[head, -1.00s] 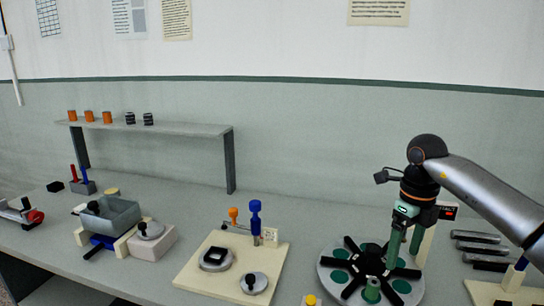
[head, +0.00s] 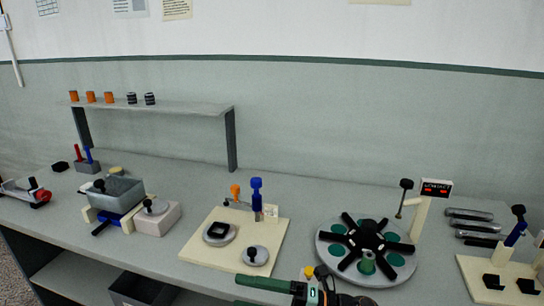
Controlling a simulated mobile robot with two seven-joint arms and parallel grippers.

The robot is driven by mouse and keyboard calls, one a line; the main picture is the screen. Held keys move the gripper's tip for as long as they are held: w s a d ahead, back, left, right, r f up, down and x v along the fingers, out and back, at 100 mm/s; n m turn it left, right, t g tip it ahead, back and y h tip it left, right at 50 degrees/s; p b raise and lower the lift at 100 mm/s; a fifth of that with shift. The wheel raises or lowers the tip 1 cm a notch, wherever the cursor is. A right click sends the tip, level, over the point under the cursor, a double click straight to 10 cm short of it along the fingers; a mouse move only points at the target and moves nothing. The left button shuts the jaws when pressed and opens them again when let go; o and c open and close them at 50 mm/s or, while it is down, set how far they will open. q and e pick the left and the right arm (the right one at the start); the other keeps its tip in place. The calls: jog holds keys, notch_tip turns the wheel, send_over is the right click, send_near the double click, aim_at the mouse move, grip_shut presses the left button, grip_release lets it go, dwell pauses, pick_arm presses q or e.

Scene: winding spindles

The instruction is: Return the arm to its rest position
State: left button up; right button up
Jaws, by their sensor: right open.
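My right gripper (head: 240,291) is low at the bottom edge of the head view, with its green fingers pointing left. It is open and I see nothing between the fingers. It is in front of the cream board (head: 205,273) and left of the round grey turntable (head: 330,262) with its black spider and green discs. The lower part of the gripper and most of my right arm are cut off by the frame. My left gripper is not in view.
A shelf (head: 180,109) with orange and black spools stands at the back left. A grey bin (head: 118,193) and a white block (head: 160,220) sit on the left. A small red display (head: 436,188) stands behind the turntable. A dark box (head: 140,288) is below the bench.

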jog(key=s+d+f+m+t+h, duration=0.2)
jog(key=d+f+m+t+h, duration=1.1)
jog(key=m, duration=1.2)
jog(key=s+d+f+m+g+h+p, duration=0.1)
jog(key=s+d+f+m+g+h, duration=0.2)
jog(key=s+f, duration=1.1)
jog(key=s+d+m+g, duration=0.1)
jog(key=d+m+g, duration=0.2)
jog(key=d+m, duration=0.1)
jog(key=shift+s+d+f+h, duration=0.15)
jog(key=shift+s+d+h, duration=0.1)
jog(key=shift+d+h, duration=0.2)
